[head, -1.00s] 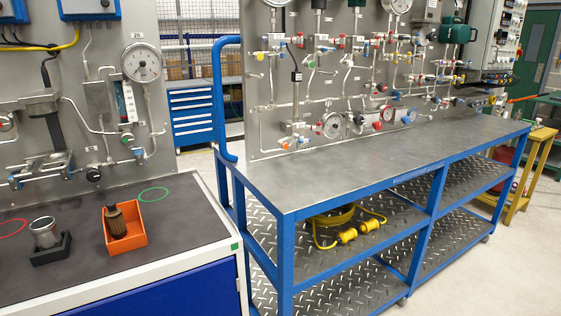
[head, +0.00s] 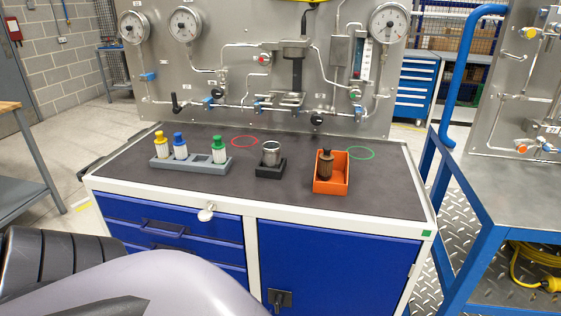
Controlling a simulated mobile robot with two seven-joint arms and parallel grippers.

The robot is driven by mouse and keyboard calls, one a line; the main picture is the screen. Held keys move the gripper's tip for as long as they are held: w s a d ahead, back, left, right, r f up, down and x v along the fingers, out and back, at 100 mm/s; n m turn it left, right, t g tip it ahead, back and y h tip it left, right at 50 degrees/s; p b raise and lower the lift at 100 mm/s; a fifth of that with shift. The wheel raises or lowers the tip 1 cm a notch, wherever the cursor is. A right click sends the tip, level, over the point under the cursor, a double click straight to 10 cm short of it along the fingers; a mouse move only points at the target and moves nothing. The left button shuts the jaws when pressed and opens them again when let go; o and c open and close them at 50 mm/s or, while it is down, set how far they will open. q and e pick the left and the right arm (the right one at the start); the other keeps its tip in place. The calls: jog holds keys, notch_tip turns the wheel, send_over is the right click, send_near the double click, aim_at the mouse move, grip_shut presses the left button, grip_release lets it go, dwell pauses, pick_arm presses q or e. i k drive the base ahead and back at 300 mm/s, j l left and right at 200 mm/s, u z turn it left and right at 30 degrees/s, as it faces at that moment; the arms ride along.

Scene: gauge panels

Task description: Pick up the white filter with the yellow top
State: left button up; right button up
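The white filter with the yellow top (head: 161,145) stands upright in the leftmost place of a grey rack (head: 200,165) on the dark bench top. Beside it in the same rack stand a white filter with a blue top (head: 180,146) and one with a green top (head: 218,149). An empty place shows between the blue and the green one. A grey and black part of my own body fills the lower left. Neither gripper shows in the head view.
On the bench top (head: 385,195) are a metal cup in a black holder (head: 270,167), an orange bin (head: 331,188) holding a brown-black part, and red and green rings. A gauge panel (head: 230,60) rises behind. A blue-framed cart (head: 462,180) stands right.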

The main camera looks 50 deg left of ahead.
aim_at(161, 145)
jog(key=u, duration=2.45)
jog(key=i+j, duration=0.15)
jog(key=j, duration=0.15)
jog(key=i+j, duration=0.15)
jog(key=j, duration=0.15)
jog(key=i+j+z, duration=0.1)
jog(key=j, duration=0.2)
